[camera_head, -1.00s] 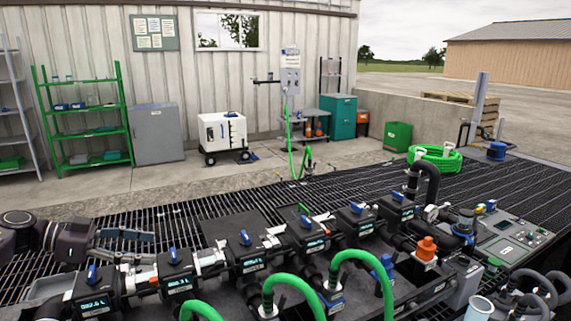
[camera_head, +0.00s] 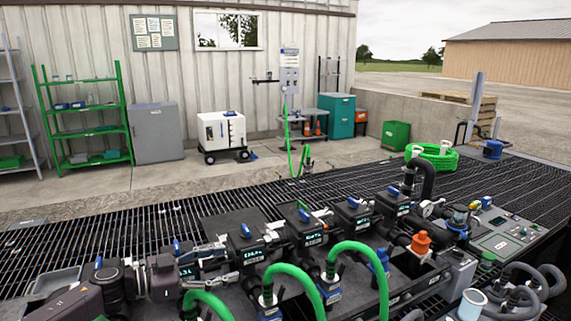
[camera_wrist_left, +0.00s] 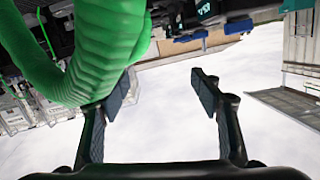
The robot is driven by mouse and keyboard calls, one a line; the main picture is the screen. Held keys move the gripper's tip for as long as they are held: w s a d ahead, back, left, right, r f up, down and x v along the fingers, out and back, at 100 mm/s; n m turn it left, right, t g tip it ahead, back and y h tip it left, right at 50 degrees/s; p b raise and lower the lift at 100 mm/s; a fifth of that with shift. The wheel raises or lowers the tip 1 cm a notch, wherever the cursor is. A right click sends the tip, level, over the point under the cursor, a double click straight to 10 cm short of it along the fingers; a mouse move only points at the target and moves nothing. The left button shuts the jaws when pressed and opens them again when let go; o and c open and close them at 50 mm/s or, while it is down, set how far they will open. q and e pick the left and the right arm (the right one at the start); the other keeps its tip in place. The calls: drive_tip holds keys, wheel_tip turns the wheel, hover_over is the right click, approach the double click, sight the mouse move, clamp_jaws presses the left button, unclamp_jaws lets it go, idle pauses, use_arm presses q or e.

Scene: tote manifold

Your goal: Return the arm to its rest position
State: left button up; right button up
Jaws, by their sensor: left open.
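My left gripper (camera_head: 139,277) is at the lower left in the head view, beside the left end of the valve manifold (camera_head: 245,255). In the left wrist view its two dark fingers (camera_wrist_left: 162,92) stand wide apart with nothing between them. A thick green hose (camera_wrist_left: 85,45) passes close to the left finger in that view. I cannot tell whether it touches the finger. Several green hoses (camera_head: 290,276) loop up from the manifold in the head view. My right gripper is not in view.
The manifold has blue-handled valves and an orange fitting (camera_head: 420,242). A control panel (camera_head: 503,235) and grey hoses are at the right. The dark grating (camera_head: 150,222) behind the manifold is mostly clear.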

use_arm(q)
drive_tip(key=s+d+f+n+t+y, duration=0.6)
drive_tip(key=s+d+f+n, duration=0.15)
drive_tip(key=d, duration=0.25)
drive_tip(key=s+a+f+n+g+y, duration=0.1)
drive_tip(key=s+a+f+g+y, duration=0.3)
drive_tip(key=s, duration=0.7)
drive_tip(key=s+a+f+n+g+y, duration=0.1)
drive_tip(key=s+a+f+n+g, duration=0.15)
drive_tip(key=s+a+f, duration=0.65)
drive_tip(key=s+a+f+n+g+y, duration=0.1)
drive_tip(key=s+g+y, duration=0.25)
drive_tip(key=s, duration=1.05)
wheel_tip(320, 180, down, 26)
drive_tip(key=s+g, duration=0.2)
drive_tip(key=s+a+f+g, duration=0.1)
drive_tip(key=s+a+f, duration=0.2)
drive_tip(key=s+f, duration=1.4)
drive_tip(key=shift+s+a+m+g+h, duration=0.15)
drive_tip(key=shift+s+m+g+h, duration=0.2)
drive_tip(key=shift+s, duration=0.25)
